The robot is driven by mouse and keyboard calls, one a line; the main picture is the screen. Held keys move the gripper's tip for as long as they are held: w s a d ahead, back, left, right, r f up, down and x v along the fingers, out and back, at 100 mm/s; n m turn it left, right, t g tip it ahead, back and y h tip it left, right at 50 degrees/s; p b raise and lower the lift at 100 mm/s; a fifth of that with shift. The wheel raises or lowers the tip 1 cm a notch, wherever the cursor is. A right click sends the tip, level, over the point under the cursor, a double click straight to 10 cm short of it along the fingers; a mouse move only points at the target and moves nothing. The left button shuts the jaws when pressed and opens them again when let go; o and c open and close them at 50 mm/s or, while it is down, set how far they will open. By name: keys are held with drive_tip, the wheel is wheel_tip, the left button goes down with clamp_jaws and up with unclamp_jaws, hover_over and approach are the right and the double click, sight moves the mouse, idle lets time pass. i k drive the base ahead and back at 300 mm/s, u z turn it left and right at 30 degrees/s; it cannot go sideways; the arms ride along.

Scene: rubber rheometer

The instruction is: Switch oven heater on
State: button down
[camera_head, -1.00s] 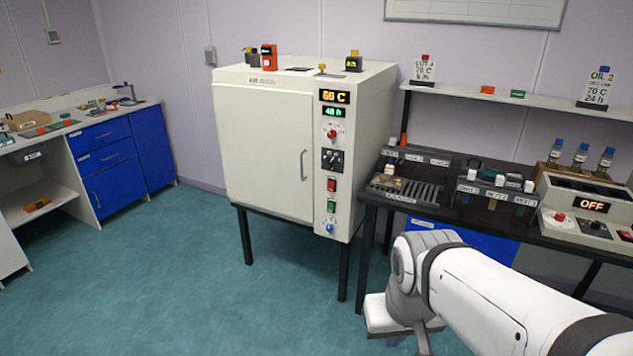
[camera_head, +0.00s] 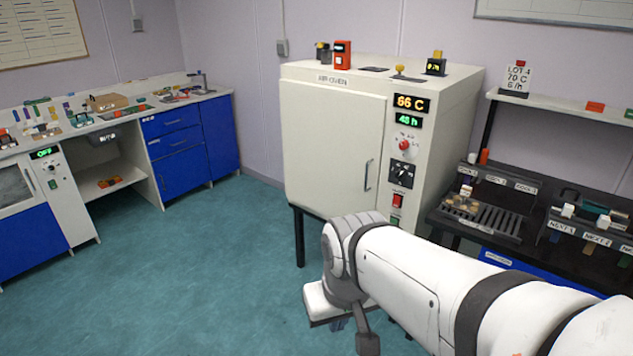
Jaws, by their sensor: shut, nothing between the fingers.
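The white air oven (camera_head: 330,140) stands on black legs behind my arm, with its door shut. Its right-hand panel carries an orange display (camera_head: 409,103) reading about 66 C and a green display (camera_head: 408,121) reading about 48 h. Below are a red knob (camera_head: 404,145), a black dial (camera_head: 402,174), a red rocker switch (camera_head: 397,200) and a green switch (camera_head: 394,222). Their labels are too small to read. My arm covers the panel's lower end. My gripper (camera_head: 337,324) points down below my wrist, shut and empty, mostly hidden and apart from the oven.
A dark bench (camera_head: 450,232) with racks and a slotted tray stands right of the oven. A shelf (camera_head: 560,103) runs above it. Blue cabinets (camera_head: 180,140) and a cluttered worktop are at left. The teal floor (camera_head: 200,260) in front is clear.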

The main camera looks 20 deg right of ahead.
sight(397, 200)
drive_tip(key=z, duration=0.05)
drive_tip(key=i, duration=1.1)
drive_tip(key=z, duration=0.65)
